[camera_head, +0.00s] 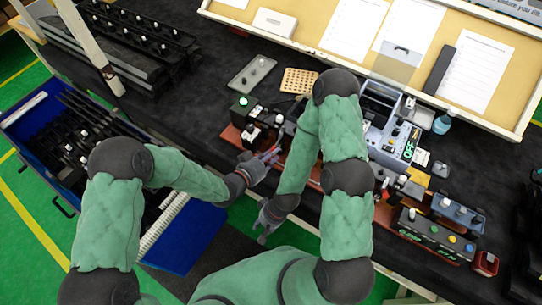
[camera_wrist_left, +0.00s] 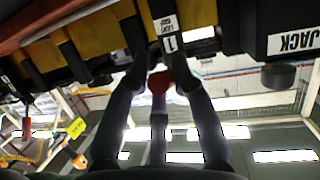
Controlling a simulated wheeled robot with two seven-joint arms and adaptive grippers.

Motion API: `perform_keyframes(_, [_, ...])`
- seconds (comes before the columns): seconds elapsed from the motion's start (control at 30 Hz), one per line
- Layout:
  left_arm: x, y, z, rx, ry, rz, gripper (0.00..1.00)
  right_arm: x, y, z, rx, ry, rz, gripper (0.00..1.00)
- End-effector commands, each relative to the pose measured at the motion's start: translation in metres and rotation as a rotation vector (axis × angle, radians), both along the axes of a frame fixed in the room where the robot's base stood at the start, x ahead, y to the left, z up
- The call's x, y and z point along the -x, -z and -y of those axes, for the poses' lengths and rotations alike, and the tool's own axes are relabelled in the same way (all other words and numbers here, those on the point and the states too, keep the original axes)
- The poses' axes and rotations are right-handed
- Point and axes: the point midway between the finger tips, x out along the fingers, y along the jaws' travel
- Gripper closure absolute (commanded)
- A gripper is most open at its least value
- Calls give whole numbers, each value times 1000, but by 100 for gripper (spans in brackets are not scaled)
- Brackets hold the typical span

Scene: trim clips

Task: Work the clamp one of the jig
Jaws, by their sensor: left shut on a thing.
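The jig (camera_head: 236,137) is a long reddish-brown base with dark units on it, along the front of the bench. My left gripper (camera_head: 270,156) is at its front edge, left of centre. In the left wrist view my left gripper (camera_wrist_left: 160,84) is shut on a round red knob (camera_wrist_left: 158,82), just below a white label with a 1 (camera_wrist_left: 170,43). I take this knob as the handle of clamp one; the rest of the clamp is hidden behind fingers and jig. My right gripper (camera_head: 263,230) is empty, its fingers apart, pointing down in front of the bench.
A grey machine (camera_head: 394,127) is behind the jig, partly hidden by my right arm. A blue bin (camera_head: 186,235) with dark parts stands at the left. A tray (camera_head: 252,73) lies on the black bench top.

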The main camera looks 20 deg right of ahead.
Motion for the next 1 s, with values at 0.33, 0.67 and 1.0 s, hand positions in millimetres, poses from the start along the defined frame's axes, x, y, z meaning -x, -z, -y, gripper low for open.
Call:
perform_keyframes(0.33, [-1,0,-1,1,-4,-4,50,0,0,0,0,0,0,60])
perform_keyframes(0.67, [0,0,-1,1,-2,-2,50,0,0,0,0,0,0,60])
perform_keyframes(1.0, [18,-13,-38,1,-5,-2,50,0,0,0,0,0,0,60])
